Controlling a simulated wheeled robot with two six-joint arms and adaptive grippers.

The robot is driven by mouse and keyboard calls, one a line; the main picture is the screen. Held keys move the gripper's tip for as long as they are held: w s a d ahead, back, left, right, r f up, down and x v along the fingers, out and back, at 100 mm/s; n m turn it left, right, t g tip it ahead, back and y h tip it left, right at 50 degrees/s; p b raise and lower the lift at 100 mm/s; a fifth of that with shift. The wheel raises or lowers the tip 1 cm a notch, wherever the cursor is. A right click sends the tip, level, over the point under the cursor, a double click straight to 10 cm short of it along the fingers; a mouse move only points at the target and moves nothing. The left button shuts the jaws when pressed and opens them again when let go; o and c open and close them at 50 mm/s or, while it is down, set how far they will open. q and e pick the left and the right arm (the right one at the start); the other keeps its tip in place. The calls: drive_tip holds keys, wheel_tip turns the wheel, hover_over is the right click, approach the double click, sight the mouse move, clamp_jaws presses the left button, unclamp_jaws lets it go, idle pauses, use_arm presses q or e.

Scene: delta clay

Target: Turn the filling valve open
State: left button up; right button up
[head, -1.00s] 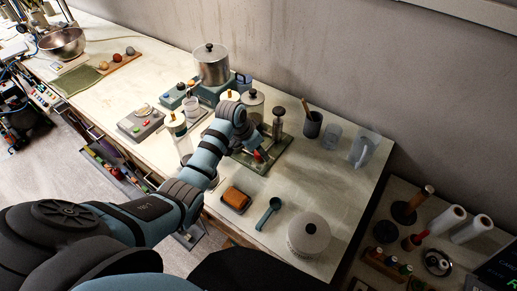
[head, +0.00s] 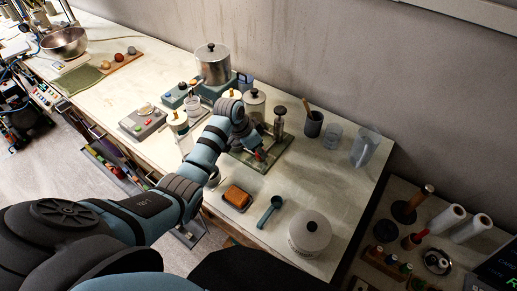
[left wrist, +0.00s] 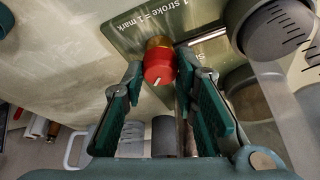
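The filling valve is a red knob on a brass stem (left wrist: 158,68), fixed at the edge of a metal plate lettered "1 stroke = 1 mark" (left wrist: 150,22). In the head view the red knob (head: 260,156) shows low on the filling stand, whose base plate (head: 270,158) lies on the bench. My left gripper (left wrist: 160,75) is open, with the knob between its fingertips; narrow gaps seem to show on both sides, but contact is hard to tell. In the head view my left gripper (head: 254,148) is partly hidden by its wrist. My right gripper is out of view.
A metal plunger post (head: 280,118) and a lidded jar (head: 254,102) stand close to the gripper. An orange sponge on a tray (head: 237,197), a blue scoop (head: 270,210) and a white lidded pot (head: 309,235) lie nearer.

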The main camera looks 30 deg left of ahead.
use_arm(q)
drive_tip(key=o, duration=0.4)
drive_tip(key=shift+w, duration=0.1)
drive_tip(key=shift+c, duration=0.2)
drive_tip(key=v, duration=1.2)
